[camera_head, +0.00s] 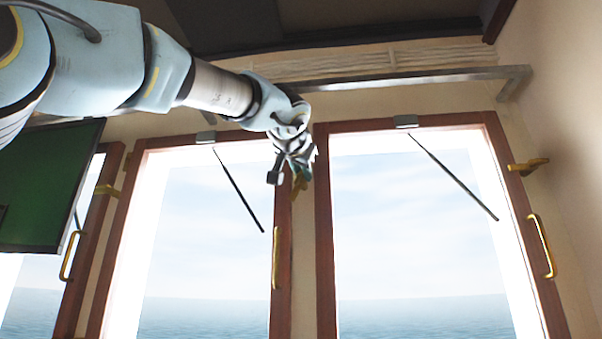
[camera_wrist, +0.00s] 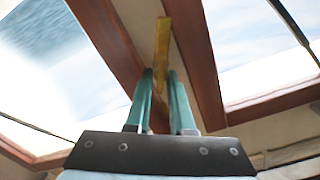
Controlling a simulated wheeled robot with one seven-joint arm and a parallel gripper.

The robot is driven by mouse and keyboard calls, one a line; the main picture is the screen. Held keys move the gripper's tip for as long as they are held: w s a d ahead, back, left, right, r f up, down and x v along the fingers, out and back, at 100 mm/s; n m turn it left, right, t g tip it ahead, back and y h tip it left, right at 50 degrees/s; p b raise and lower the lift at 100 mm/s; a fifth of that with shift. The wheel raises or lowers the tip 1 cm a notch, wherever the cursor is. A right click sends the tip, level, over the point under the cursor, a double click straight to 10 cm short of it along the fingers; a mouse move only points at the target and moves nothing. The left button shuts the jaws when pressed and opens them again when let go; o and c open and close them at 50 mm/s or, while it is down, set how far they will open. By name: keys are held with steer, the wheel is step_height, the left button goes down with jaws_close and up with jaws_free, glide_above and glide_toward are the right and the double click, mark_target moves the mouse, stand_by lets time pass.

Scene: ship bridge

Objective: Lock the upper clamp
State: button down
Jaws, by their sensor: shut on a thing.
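The brass upper clamp (camera_wrist: 163,42) sits between two brown window frames in the wrist view. Its near end lies between the teal fingers of my gripper (camera_wrist: 161,74), which is shut on it. In the head view my gripper (camera_head: 300,170) is at the upper right corner of the middle window's frame (camera_head: 284,225). There the clamp (camera_head: 299,182) is mostly hidden by my gripper, and only a small brass bit shows. I cannot tell whether the clamp overlaps the frame.
A brass handle (camera_head: 275,258) is lower on the same frame. The right window has another brass clamp (camera_head: 528,166) and handle (camera_head: 541,246). A metal rail (camera_head: 420,79) runs above the windows. A green panel (camera_head: 45,185) hangs at the left.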

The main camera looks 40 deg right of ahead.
steer(key=m, duration=0.6)
steer(key=shift+s+d+f+m, duration=0.15)
steer(key=shift+f+m, duration=0.05)
steer(key=shift+m, duration=0.1)
steer(key=m, duration=0.2)
steer(key=m+p, duration=0.1)
steer(key=m, duration=0.2)
steer(key=shift+f+m+p, duration=0.3)
steer(key=shift+m+p, duration=0.05)
steer(key=shift+m, duration=0.05)
steer(key=c, duration=0.8)
jaws_free()
steer(key=b+v, duration=0.3)
steer(key=v, duration=0.7)
steer(key=shift+s+a, duration=0.25)
steer(key=shift+s, duration=0.1)
